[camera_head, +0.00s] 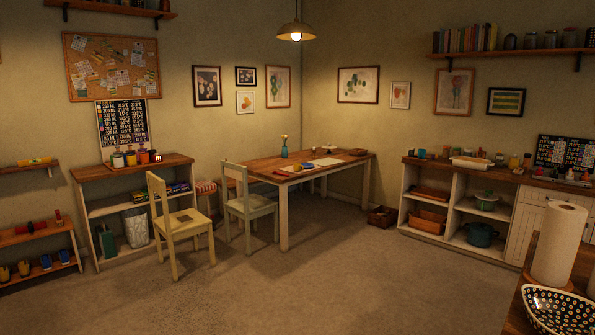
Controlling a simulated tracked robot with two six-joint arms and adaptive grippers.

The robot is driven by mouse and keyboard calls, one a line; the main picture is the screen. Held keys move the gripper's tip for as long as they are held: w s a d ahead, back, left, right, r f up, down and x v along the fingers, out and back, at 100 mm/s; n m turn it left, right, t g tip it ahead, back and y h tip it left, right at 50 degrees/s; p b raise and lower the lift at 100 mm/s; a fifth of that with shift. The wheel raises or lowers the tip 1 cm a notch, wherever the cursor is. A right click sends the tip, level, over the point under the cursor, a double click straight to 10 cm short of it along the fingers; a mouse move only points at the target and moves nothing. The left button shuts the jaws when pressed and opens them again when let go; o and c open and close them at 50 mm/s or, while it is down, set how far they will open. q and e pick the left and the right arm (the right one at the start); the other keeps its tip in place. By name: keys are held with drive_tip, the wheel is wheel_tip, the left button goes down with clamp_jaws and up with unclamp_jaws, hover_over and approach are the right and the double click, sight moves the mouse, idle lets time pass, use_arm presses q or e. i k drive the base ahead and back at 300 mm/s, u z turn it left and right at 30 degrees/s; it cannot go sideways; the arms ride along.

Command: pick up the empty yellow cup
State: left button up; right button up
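Neither of my grippers is in view. On the lowest board of the rack at the far left stand two small yellow cup-like things: one (4,274) at the picture's edge and one (23,268) to its right. They are too small and dark to tell whether they are cups or empty. A small yellowish thing (514,161) also stands on the right counter (440,166), its kind unclear.
A wooden table (250,165) stands in the far corner with two chairs, one pale yellow (180,229) and one pale green (250,207). A paper towel roll (558,245) and patterned bowl (556,312) are near, lower right. The middle floor (320,270) is clear.

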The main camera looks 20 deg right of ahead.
sight(296, 166)
drive_tip(key=z, duration=0.5)
drive_tip(key=i, duration=1.85)
drive_tip(key=z, duration=0.9)
drive_tip(key=i, duration=3.05)
drive_tip(key=u, duration=0.3)
drive_tip(key=i, duration=1.65)
drive_tip(key=u, duration=1.1)
drive_tip(key=i, duration=1.4)
drive_tip(key=u, duration=0.5)
drive_tip(key=k, duration=0.6)
